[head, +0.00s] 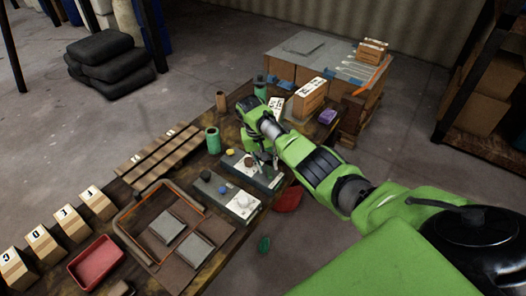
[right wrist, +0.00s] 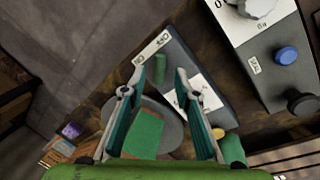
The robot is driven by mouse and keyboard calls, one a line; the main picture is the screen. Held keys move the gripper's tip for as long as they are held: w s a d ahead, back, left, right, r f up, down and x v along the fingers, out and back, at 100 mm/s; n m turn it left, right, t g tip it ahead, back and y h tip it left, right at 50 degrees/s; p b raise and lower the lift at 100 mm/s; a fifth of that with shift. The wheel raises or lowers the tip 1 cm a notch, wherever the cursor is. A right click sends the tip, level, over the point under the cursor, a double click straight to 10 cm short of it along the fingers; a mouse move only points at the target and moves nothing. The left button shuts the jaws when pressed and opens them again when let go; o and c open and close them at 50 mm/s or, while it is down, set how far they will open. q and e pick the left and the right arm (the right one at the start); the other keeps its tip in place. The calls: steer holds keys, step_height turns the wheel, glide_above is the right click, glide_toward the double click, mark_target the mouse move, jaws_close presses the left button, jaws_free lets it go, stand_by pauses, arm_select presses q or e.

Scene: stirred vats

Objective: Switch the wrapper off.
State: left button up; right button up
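Two grey control panels lie side by side on the workbench; I cannot read which is the wrapper's. My right gripper (head: 264,158) is over the rear panel (head: 265,180) and hides part of it. In the right wrist view, the right gripper (right wrist: 160,70) is open, its two fingers apart above the rear panel (right wrist: 202,80). A small green part (right wrist: 160,68) shows between the fingertips, beside a white label (right wrist: 151,46). I cannot tell whether the fingers touch it. The front panel (head: 222,205) carries a blue button (right wrist: 287,55) and a white dial (right wrist: 254,6). My left gripper is not in view.
A green can (head: 213,140) stands behind the panels. A brown tray (head: 133,236) and a red bin (head: 97,263) are at the left. A cardboard box (head: 309,98) and a purple item (head: 327,116) are beyond the gripper.

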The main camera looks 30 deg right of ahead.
step_height(320, 180, up, 8)
steer(key=a, duration=0.1)
steer(key=shift+w+a, duration=0.2)
steer(key=shift+w, duration=0.1)
steer(key=shift+f, duration=0.15)
